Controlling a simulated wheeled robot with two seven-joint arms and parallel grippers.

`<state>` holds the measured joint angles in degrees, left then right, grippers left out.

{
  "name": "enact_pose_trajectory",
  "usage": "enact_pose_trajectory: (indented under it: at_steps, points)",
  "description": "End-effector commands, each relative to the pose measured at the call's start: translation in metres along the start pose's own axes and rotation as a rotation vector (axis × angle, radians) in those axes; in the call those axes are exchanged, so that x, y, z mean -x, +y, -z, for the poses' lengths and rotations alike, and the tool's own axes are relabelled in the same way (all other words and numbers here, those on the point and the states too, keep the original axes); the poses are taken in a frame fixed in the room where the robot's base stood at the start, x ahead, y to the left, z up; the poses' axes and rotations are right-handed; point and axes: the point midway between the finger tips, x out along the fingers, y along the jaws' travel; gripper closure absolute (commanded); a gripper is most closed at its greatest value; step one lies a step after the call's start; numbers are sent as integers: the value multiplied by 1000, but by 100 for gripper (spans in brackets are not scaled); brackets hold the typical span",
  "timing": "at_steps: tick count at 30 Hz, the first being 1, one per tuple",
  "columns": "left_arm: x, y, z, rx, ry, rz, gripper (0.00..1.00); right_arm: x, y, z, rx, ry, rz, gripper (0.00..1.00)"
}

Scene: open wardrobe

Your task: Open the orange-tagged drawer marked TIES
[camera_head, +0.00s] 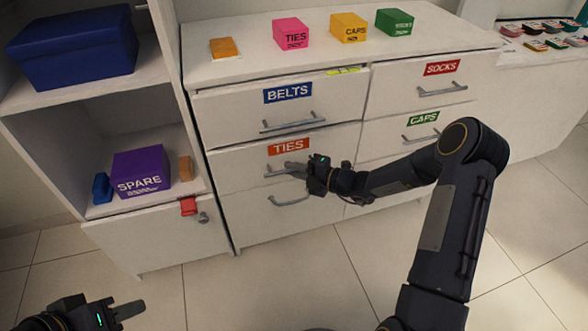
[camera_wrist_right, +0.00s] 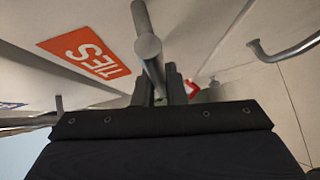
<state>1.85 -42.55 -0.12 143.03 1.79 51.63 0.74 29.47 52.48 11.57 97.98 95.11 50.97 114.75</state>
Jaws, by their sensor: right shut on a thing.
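The TIES drawer (camera_head: 235,168) is in the left column of the white dresser, under the BELTS drawer. It carries an orange TIES tag (camera_head: 289,147), which also shows in the right wrist view (camera_wrist_right: 85,52). Its front looks about flush with the dresser. My right gripper (camera_head: 300,168) is shut on the drawer's grey bar handle (camera_head: 276,172). In the right wrist view the handle (camera_wrist_right: 147,45) runs down between the two fingers (camera_wrist_right: 160,88). My left gripper (camera_head: 122,312) is low at the left, away from the dresser; its finger gap is not clear.
Several small boxes stand on the dresser top (camera_head: 240,72). An open shelf with a purple SPARE box (camera_head: 140,170) is at left. Floor (camera_head: 260,285) in front is clear.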

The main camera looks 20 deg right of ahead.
Motion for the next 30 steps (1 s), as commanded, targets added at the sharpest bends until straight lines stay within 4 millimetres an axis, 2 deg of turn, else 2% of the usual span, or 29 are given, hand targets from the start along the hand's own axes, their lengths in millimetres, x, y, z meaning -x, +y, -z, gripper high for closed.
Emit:
enact_pose_trajectory:
  at_steps: [5, 11, 21, 30]
  points:
    - [2, 1, 1, 0, 0, 0, 64, 3, 0, 3, -2, 0, 1, 100]
    - [17, 8, 8, 0, 0, 0, 64, 23, -2, 22, -8, -1, 3, 100]
    - [54, 25, 28, 0, 0, 0, 64, 92, -20, 92, -13, -3, 2, 100]
    - [71, 32, 36, 0, 0, 0, 64, 146, -38, 146, -7, -2, 0, 100]
